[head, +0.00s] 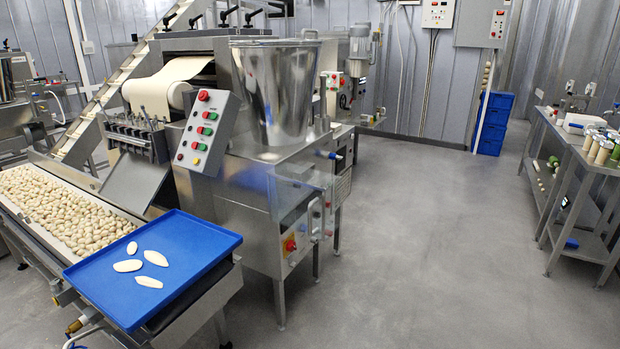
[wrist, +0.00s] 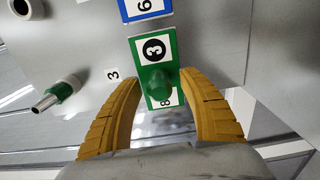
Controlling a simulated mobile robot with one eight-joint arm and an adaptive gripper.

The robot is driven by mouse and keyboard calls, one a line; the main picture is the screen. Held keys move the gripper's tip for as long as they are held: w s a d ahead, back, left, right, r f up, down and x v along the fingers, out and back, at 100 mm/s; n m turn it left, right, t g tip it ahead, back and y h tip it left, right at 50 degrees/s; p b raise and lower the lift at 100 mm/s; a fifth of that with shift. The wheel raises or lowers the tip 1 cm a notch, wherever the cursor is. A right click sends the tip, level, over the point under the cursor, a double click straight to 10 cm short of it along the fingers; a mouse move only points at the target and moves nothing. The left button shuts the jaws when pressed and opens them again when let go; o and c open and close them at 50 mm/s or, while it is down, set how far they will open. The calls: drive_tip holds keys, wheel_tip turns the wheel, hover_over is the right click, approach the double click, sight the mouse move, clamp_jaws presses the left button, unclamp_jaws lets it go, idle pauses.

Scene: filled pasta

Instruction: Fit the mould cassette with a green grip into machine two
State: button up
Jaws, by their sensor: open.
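In the wrist view, a green-faced cassette (wrist: 171,96) carries a large 3 and a partly hidden lower figure that looks like an 8. Its green grip (wrist: 159,84) sticks out towards me. My gripper (wrist: 163,82) is open, with one yellow finger on each side of the grip. I cannot tell whether either finger touches it. The head view does not show my gripper. There, a large steel pasta machine (head: 262,150) with a control panel stands in the centre, and no machine number is readable.
A blue-faced piece (wrist: 146,8) marked 6 sits just above the green one. A green-collared metal nozzle (wrist: 58,93) is at left, near a small 3 label (wrist: 112,74). The blue tray (head: 190,240) holds pasta pieces. Open floor (head: 430,220) separates the machine from the right bench (head: 548,122).

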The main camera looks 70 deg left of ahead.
clamp_jaws()
drive_tip(key=shift+s+a, duration=0.4)
drive_tip(key=shift+a, duration=0.15)
idle(0.9)
drive_tip(key=v, duration=0.6)
drive_tip(key=shift+s+b, duration=0.15)
drive_tip(key=shift+b, duration=0.3)
idle(0.5)
drive_tip(key=shift+a, duration=0.2)
drive_tip(key=shift+a, duration=0.1)
idle(0.4)
